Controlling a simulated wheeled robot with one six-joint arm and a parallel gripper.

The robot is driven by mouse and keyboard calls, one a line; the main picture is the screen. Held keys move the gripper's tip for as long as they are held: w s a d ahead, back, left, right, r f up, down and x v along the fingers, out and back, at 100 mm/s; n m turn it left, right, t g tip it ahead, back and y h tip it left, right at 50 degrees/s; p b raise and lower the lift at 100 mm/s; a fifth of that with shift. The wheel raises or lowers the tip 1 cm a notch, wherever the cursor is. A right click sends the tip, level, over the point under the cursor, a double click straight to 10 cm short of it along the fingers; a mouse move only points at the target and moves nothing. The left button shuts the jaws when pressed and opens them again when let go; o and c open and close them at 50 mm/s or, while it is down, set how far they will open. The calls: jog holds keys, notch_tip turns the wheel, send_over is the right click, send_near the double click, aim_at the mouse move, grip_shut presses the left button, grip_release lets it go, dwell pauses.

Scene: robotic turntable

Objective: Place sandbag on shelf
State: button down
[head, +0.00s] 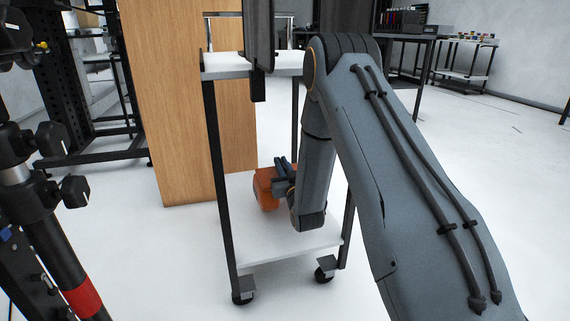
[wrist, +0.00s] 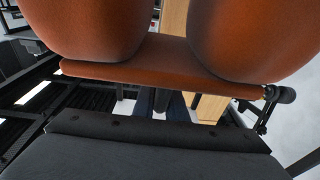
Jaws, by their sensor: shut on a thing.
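The orange sandbag (head: 265,190) is in the head view, between the posts of a wheeled cart and over its white lower shelf (head: 320,240). My gripper (head: 281,176) is shut on it from the right side, and my forearm hides part of it. I cannot tell whether the sandbag touches the shelf. In the wrist view the sandbag (wrist: 85,25) fills the top as two rounded orange lobes joined by a flat orange strip. The dark gripper body is along the bottom of that view, and the fingertips are hard to make out.
The cart's upper shelf (head: 225,66) and its black posts (head: 221,190) stand close around my arm. A wooden panel (head: 170,110) is behind the cart to the left. A black stand with a red band (head: 83,299) is at the near left. Open floor lies to the right.

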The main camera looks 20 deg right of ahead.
jog(key=shift+d+f+b, duration=0.1)
jog(key=shift+f+b, duration=1.35)
jog(key=shift+f, duration=1.2)
jog(key=c, duration=2.2)
grip_release()
jog(key=shift+f, duration=0.25)
jog(key=o, duration=0.4)
jog(key=shift+r, duration=0.1)
